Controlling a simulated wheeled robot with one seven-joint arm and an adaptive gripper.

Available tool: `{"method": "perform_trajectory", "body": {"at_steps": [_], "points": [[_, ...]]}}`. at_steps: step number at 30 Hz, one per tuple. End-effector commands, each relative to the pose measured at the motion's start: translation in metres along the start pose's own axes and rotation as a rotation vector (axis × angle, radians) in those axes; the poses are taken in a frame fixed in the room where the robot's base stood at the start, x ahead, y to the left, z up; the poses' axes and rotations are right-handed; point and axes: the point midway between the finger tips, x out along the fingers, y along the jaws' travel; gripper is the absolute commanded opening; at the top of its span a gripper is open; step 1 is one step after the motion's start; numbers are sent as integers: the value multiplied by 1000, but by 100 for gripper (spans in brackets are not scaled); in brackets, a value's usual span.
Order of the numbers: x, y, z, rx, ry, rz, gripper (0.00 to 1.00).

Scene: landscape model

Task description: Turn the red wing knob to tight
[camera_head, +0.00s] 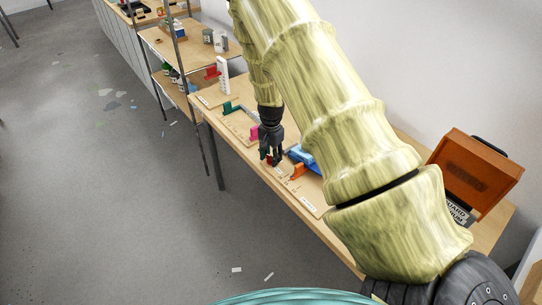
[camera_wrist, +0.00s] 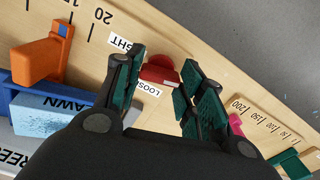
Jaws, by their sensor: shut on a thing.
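The red wing knob (camera_wrist: 158,74) stands on a light wooden board between the two fingers of my gripper (camera_wrist: 163,63) in the wrist view. The fingers are shut on it, one on its left and one on its right. A label ending in "GHT" (camera_wrist: 121,43), its start hidden by the left finger, lies up and left of the knob. The "LOOSE" label (camera_wrist: 149,88) lies just below the knob. In the head view my gripper (camera_head: 271,155) is down at the board on the bench, and little of the knob shows there.
An orange lever (camera_wrist: 42,58) and a blue block (camera_wrist: 55,112) stand left of my gripper in the wrist view. A pink piece (camera_wrist: 236,123) and a green piece (camera_wrist: 290,165) are at right. In the head view, an open brown case (camera_head: 475,172) stands at the bench's right end.

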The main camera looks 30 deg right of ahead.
Motion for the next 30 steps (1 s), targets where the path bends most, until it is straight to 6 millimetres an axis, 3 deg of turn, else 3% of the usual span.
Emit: {"method": "perform_trajectory", "body": {"at_steps": [13,30], "points": [[0,-1,0,230,1,-1,15],[0,-1,0,267,1,-1,15]]}}
